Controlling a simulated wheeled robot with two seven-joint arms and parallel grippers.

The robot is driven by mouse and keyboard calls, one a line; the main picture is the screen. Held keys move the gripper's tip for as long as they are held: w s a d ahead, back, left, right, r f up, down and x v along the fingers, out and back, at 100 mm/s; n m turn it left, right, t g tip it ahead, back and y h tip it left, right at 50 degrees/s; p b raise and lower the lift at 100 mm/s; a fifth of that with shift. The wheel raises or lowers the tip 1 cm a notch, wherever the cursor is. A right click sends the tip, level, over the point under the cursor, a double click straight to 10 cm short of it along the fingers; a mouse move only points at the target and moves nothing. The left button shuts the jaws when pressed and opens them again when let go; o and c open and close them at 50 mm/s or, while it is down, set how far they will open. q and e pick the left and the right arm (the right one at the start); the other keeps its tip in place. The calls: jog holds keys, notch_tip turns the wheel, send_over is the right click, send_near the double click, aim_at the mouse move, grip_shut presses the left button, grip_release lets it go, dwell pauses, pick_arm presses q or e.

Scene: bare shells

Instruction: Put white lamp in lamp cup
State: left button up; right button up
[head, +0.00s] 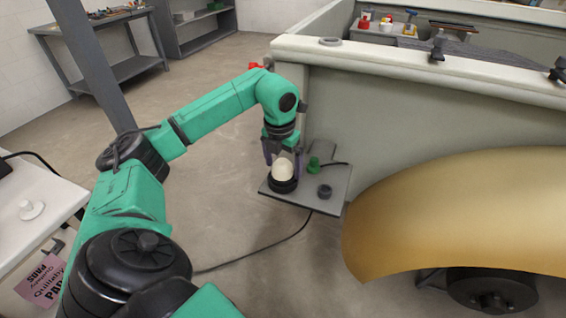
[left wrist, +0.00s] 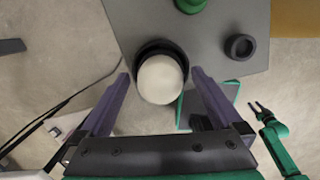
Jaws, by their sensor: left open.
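The white lamp (head: 283,171) sits upright in a black ring-shaped cup (head: 283,186) on a small grey plate (head: 303,204) at the side of the vehicle body. It also shows in the left wrist view (left wrist: 160,79), with the dark cup (left wrist: 146,49) around it. My left gripper (head: 283,160) points down over the lamp. Its two purple fingers (left wrist: 162,80) are apart, one on each side of the lamp, and seem not to touch it. My right gripper is not in the head view; a green arm part (left wrist: 280,135) shows at the right of the wrist view.
A green knob-like part (head: 314,165) and a small dark ring (head: 325,191) stand on the plate beside the lamp. The yellow fender (head: 450,210) is to the right. A white table (head: 25,215) is at the left. The floor between is mostly clear, with a black cable (head: 270,248).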

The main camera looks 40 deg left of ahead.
pick_arm(q)
notch_tip(320, 180, up, 12)
jog(key=s+p, duration=0.1)
jog(key=shift+s+d, duration=0.2)
jog(key=shift+d, duration=0.05)
dwell(0.4)
